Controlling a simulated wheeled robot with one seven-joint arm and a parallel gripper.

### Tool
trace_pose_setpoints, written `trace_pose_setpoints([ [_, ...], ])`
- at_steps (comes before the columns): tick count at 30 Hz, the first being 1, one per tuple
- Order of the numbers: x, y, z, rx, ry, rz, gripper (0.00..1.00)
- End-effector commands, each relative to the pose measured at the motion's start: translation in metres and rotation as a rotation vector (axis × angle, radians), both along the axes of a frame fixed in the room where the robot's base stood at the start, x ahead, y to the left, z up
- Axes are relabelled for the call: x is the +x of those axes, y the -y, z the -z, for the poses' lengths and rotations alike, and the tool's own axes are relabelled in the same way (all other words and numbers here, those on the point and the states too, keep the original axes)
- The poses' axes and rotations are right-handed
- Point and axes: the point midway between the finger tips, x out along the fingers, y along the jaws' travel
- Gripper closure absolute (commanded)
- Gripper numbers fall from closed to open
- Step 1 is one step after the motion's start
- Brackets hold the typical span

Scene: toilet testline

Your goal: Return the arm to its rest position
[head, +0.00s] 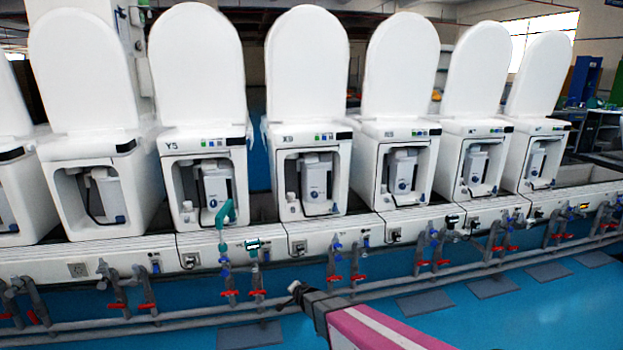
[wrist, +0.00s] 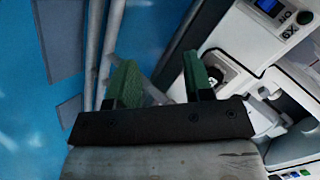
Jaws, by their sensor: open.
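My arm (head: 385,331) reaches in from the bottom of the head view, with pink and white covering and a dark sleeve (head: 316,303) near its end. It points up and left, in front of the pipes below the row of toilets. In the wrist view my gripper (wrist: 160,80) has two green fingers on a dark bar. The fingers stand well apart and nothing shows between them. In the head view the fingers cannot be made out clearly.
White toilets with raised lids stand in a row, including Y5 (head: 203,140) and X9 (head: 309,133). X9 also shows close on the right of the wrist view (wrist: 248,38). Grey pipes (head: 180,322) with red-handled valves run below. The blue floor (head: 470,325) is open in front.

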Motion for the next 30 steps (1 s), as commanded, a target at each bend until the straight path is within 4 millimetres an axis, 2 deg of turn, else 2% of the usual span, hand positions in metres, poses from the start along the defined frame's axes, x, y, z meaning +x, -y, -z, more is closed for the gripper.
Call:
trace_pose_setpoints([
  [1, -0.016, 0.025, -0.020, -0.061, -0.043, -0.031, 0.53],
  [6, -0.063, 0.095, -0.059, -0.276, -0.223, -0.177, 0.53],
  [8, -0.084, 0.119, -0.073, -0.343, -0.289, -0.231, 0.53],
  [12, -0.139, 0.176, -0.108, -0.476, -0.452, -0.365, 0.53],
  [16, -0.191, 0.219, -0.137, -0.561, -0.595, -0.482, 0.53],
  [18, -0.212, 0.235, -0.149, -0.587, -0.656, -0.532, 0.53],
  [22, -0.239, 0.254, -0.163, -0.611, -0.733, -0.597, 0.53],
  [25, -0.247, 0.260, -0.168, -0.618, -0.759, -0.619, 0.53],
  [30, -0.248, 0.260, -0.168, -0.619, -0.764, -0.626, 0.53],
])
